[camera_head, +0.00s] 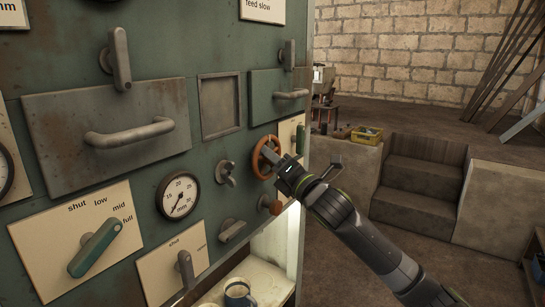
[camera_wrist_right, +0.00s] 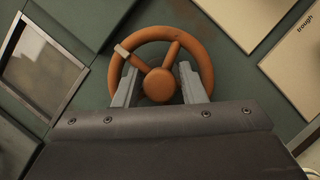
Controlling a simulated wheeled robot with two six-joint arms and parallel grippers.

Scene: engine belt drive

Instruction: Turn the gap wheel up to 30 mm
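The gap wheel (camera_head: 261,168) is an orange three-spoked handwheel on the green panel, right of the middle in the head view. In the right wrist view the wheel (camera_wrist_right: 158,35) fills the upper middle, with a pale band on its upper-left rim. My right gripper (camera_head: 273,158) is at the wheel. In the wrist view its two grey fingers (camera_wrist_right: 158,86) stand apart on either side of the hub; whether they touch it I cannot tell. The lower rim is hidden. A round gauge (camera_head: 180,193) marked in mm has its needle toward the lower left. My left gripper is out of view.
A lever (camera_head: 96,247) on a cream plate and a handled drawer (camera_head: 108,130) are further left. A mug (camera_head: 239,294) stands in the niche below.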

